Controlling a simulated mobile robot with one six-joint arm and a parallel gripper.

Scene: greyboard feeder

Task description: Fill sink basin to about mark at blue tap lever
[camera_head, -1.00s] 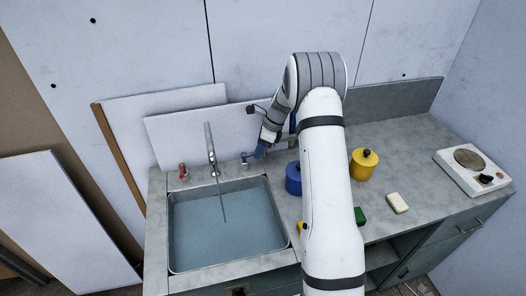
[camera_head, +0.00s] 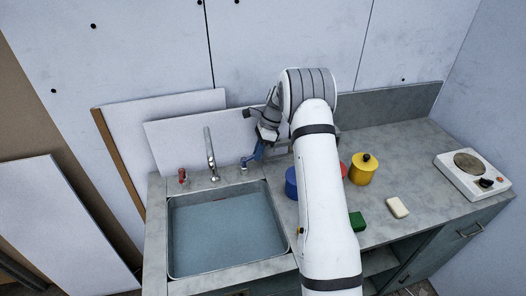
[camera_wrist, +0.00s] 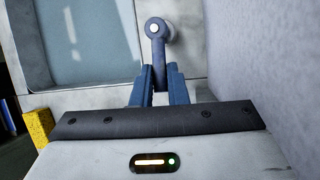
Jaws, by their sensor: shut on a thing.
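The sink basin (camera_head: 172,250) holds blue-grey water (camera_head: 228,235), and a corner of it shows in the wrist view (camera_wrist: 85,30). No level mark can be made out. The metal spout (camera_head: 210,150) stands behind the basin, with no stream visible below it. The blue tap lever (camera_head: 245,162) is right of the spout. It also shows in the wrist view (camera_wrist: 158,48), reaching down between the fingers. My gripper (camera_wrist: 156,85) is shut on this lever; in the head view my gripper (camera_head: 262,148) is partly hidden by my wrist.
A red tap lever (camera_head: 182,175) is left of the spout. Right of the basin are a blue pot (camera_head: 291,183), a yellow pot (camera_head: 362,170), a green block (camera_head: 357,221), a pale bar (camera_head: 397,207) and a hotplate (camera_head: 475,168). White boards (camera_head: 165,110) lean behind the sink.

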